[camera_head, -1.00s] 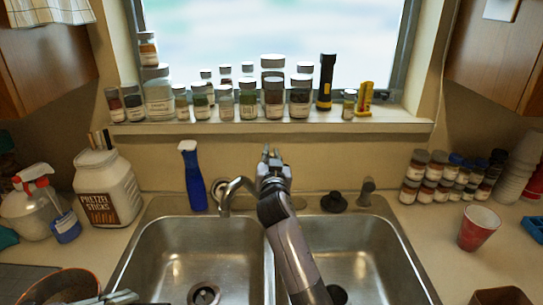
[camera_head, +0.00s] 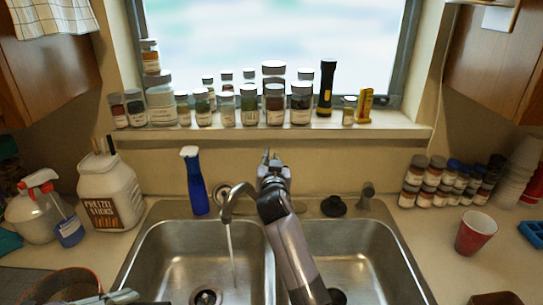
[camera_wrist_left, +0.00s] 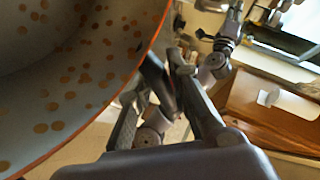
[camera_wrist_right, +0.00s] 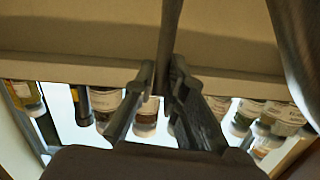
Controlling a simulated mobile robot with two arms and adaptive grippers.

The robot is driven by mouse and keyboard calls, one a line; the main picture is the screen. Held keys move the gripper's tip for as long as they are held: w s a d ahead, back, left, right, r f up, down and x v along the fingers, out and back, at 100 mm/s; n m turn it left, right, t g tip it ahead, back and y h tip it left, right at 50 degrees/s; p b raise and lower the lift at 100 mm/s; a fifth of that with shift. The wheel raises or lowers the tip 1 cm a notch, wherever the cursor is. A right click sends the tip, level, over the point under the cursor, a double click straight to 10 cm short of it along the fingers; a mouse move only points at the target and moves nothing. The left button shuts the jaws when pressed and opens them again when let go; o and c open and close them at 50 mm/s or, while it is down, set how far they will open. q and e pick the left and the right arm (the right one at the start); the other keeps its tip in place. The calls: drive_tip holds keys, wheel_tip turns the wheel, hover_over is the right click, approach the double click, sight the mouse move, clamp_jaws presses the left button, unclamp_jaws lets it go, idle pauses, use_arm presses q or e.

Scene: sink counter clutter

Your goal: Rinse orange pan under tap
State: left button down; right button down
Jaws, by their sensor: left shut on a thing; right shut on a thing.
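The orange pan (camera_head: 52,287) is at the lower left of the head view, partly cut off. In the left wrist view its pale inside (camera_wrist_left: 75,70) has orange spots and an orange rim. My left gripper (camera_wrist_left: 165,75) is shut on the pan's dark handle, left of the sink. The tap (camera_head: 238,193) stands behind the sink, its spout over the left basin (camera_head: 180,250). A thin water stream (camera_head: 231,255) falls from it. My right gripper (camera_head: 271,160) is shut behind the tap on a dark narrow part (camera_wrist_right: 167,45), apparently the tap's lever; the arm hides the tap's base.
A blue spray bottle (camera_head: 195,182), a pretzel jar (camera_head: 110,190) and a red-topped spray bottle (camera_head: 38,208) stand left of the tap. Several jars and a flashlight (camera_head: 327,88) line the sill. A red cup (camera_head: 476,233) stands right. My right arm crosses above the sink divider.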

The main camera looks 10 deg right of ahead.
use_arm(q)
wheel_tip(320, 180, up, 4)
drive_tip(key=shift+f+p, duration=0.2)
drive_tip(key=shift+p, duration=0.9)
use_arm(e)
drive_tip(key=shift+w+d+r+g, duration=0.1)
drive_tip(key=shift+w+r+g, duration=0.3)
drive_tip(key=shift+r+g, duration=0.2)
use_arm(q)
drive_tip(key=shift+r+p, duration=0.4)
use_arm(e)
drive_tip(key=shift+w+f, duration=0.2)
use_arm(q)
drive_tip(key=shift+f, duration=0.1)
use_arm(e)
drive_tip(key=shift+f+g, duration=0.1)
drive_tip(key=shift+g, duration=0.2)
use_arm(q)
drive_tip(key=shift+d, duration=0.1)
use_arm(e)
drive_tip(key=c, duration=1.6)
unclamp_jaws()
drive_tip(key=shift+d, duration=0.1)
drive_tip(key=shift+r, duration=0.25)
wheel_tip(320, 180, up, 10)
drive_tip(key=shift+f, duration=0.2)
